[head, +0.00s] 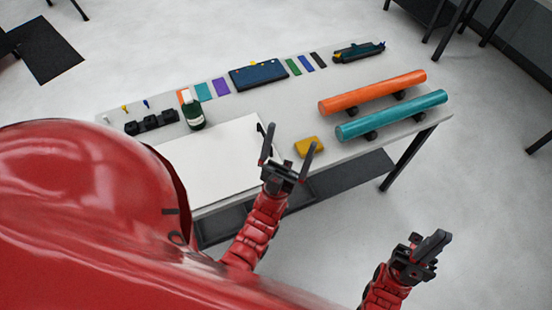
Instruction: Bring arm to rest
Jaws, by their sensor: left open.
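My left gripper (290,140) is raised over the front edge of the white table (335,158). Its two fingers are spread wide with nothing between them. My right gripper (443,238) is at the lower right, out over the floor and clear of the table. Its fingers lie close together with nothing seen between them. Both red arms come up from the bottom of the picture.
A yellow block (308,147) lies just beyond my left gripper. A white sheet (215,160), a dark green bottle (192,112), an orange roll (372,92) and a teal roll (392,115) are on the table. Floor around my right gripper is clear.

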